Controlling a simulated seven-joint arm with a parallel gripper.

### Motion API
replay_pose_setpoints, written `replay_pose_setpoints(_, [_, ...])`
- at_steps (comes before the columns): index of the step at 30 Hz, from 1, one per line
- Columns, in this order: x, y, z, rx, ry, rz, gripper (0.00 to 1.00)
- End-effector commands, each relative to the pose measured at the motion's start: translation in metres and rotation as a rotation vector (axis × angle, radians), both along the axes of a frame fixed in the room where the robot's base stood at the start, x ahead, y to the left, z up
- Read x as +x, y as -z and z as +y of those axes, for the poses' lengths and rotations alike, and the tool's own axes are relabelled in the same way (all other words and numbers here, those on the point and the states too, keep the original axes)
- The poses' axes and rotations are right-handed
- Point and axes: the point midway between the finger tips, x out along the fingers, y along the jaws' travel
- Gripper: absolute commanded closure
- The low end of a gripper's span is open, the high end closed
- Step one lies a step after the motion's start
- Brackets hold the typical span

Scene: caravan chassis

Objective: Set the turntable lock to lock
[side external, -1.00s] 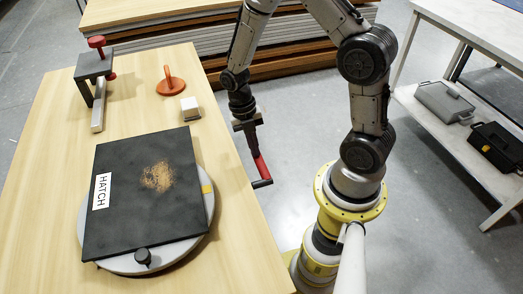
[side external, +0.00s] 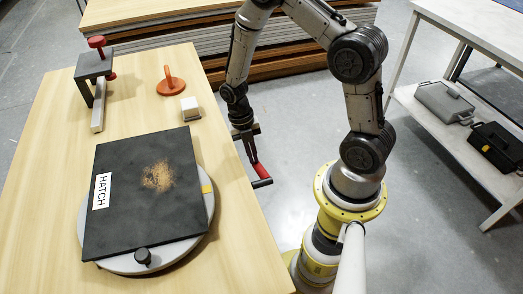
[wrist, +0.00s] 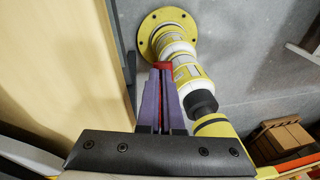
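The turntable (side external: 203,220) is a light grey disc on the wooden table, mostly hidden under a square black panel labelled HATCH (side external: 120,215). A black round knob (side external: 143,256) sits on the disc at the panel's near edge; it may be the turntable lock, and I cannot read its setting. A yellow mark (side external: 207,189) is on the disc's right side. My gripper (side external: 261,180) hangs off the table's right edge, apart from the turntable. The turntable is not seen there.
A dark clamp stand with red knobs (side external: 94,65), an orange-red handled disc (side external: 171,84) and a small pale block (side external: 190,107) are on the far part of the table. A shelf with cases (side external: 445,102) stands to the right. The wood near the turntable is clear.

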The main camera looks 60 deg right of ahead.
Motion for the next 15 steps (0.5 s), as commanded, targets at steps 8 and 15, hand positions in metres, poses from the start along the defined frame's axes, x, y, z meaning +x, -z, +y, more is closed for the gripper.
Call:
replay_pose_setpoints(8, [-0.0027,0.0069,-0.0019,-0.001,-0.001,0.004,1.0])
replay_pose_setpoints(15, [-0.0001,0.0018,-0.003,-0.002,-0.001,0.001,1.0])
